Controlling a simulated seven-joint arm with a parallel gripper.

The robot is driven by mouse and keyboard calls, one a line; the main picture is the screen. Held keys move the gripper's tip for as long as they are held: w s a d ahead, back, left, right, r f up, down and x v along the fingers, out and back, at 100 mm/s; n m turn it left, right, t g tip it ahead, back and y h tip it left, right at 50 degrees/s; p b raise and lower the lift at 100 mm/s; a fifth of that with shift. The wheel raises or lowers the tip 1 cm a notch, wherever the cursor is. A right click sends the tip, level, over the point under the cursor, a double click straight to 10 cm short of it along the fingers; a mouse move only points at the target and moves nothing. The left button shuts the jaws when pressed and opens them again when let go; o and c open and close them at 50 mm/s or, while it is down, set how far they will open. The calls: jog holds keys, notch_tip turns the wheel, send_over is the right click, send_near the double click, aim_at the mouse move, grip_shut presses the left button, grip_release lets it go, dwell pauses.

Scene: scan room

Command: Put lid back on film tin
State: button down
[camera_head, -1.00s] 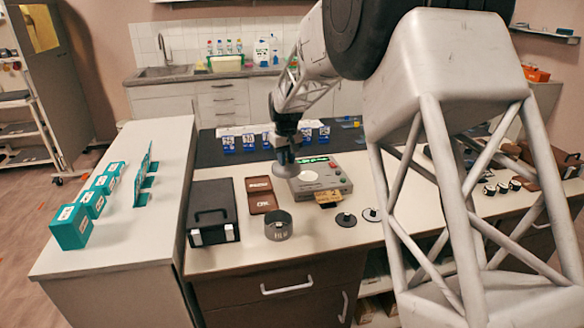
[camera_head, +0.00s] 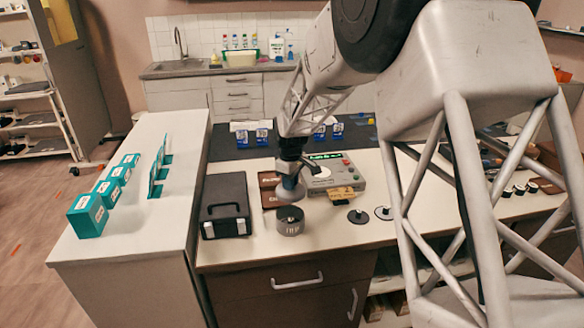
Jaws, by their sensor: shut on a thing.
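The film tin (camera_head: 289,228) is a short grey round can with a label on its front, standing open-topped on the light worktop. My gripper (camera_head: 290,181) is shut on the lid (camera_head: 290,193), a grey round piece. The gripper points down and holds the lid above the tin, close to its back rim in the picture. The lid and the tin look apart. The fingertips are small and partly hidden by the gripper body.
A black case (camera_head: 225,206) stands left of the tin. A grey device (camera_head: 345,176) with a green display stands behind right, a yellow tag (camera_head: 341,193) at its front. Two dark discs (camera_head: 357,216) (camera_head: 384,213) lie to the right. Brown trays (camera_head: 268,190) lie behind the tin, partly hidden.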

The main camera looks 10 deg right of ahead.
aim_at(290, 198)
jog(key=shift+s+a+f+n, duration=0.25)
jog(key=shift+s+f+n, duration=0.7)
jog(key=shift+s, duration=0.1)
jog(key=shift+s+a+f+n, duration=0.2)
jog(key=shift+s+f+n, duration=0.65)
jog(key=shift+s+n, duration=0.15)
jog(key=shift+f, duration=0.2)
jog(key=shift+f, duration=1)
jog(key=shift+f, duration=0.15)
dwell(0.9)
jog(key=shift+c, duration=2.3)
grip_release()
jog(key=shift+r, duration=2.5)
